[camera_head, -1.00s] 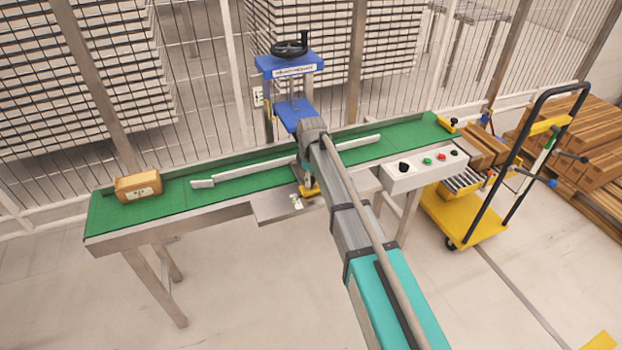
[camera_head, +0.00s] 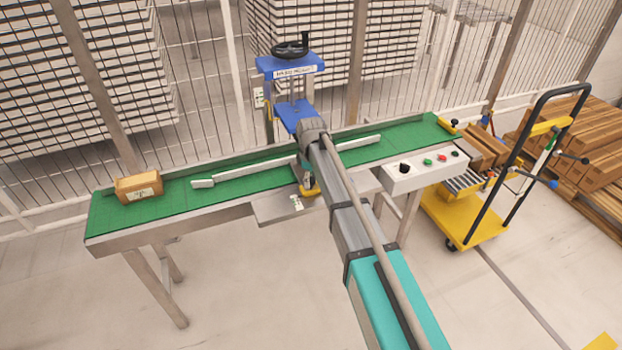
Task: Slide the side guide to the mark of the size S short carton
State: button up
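The side guide (camera_head: 245,170) is a long pale rail lying along the green conveyor belt (camera_head: 165,213). Its middle is hidden behind my arm, and its right part shows again beyond the arm. A brown carton (camera_head: 139,187) with a small label sits on the belt's left end, apart from the guide. My arm reaches over the belt near the blue press. My gripper (camera_head: 309,188) is low at the belt's front edge, mostly hidden by my arm, with a yellow part showing there. Whether its fingers are open or shut cannot be seen. A small marked label (camera_head: 297,202) lies on the metal plate beside it.
A blue frame (camera_head: 290,66) with a black handwheel stands behind the belt. A control box (camera_head: 425,171) with buttons is at the front right. A yellow cart (camera_head: 465,215) with cartons stands at the right. A wire fence runs behind.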

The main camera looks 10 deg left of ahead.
jog(key=shift+s+d, duration=0.1)
jog(key=shift+s, duration=0.05)
dwell(0.4)
jog(key=shift+s, duration=0.1)
notch_tip(320, 180, up, 14)
jog(key=p, duration=1.4)
jog(key=s+d+r+m+p, duration=0.2)
jog(key=s+d+m, duration=0.2)
jog(key=d, duration=0.7)
jog(key=s+d+r+m+p, duration=0.1)
jog(key=s+d+m, duration=0.4)
jog(key=d, duration=0.6)
jog(key=shift+s+d+r+p, duration=0.4)
jog(key=shift+s+r, duration=0.05)
jog(key=shift+s, duration=0.3)
jog(key=s+d+m, duration=0.6)
jog(key=s+d, duration=0.4)
jog(key=d, duration=0.1)
jog(key=shift+d+m, duration=0.2)
jog(key=shift+m, duration=0.2)
jog(key=shift+s, duration=0.1)
dwell(0.8)
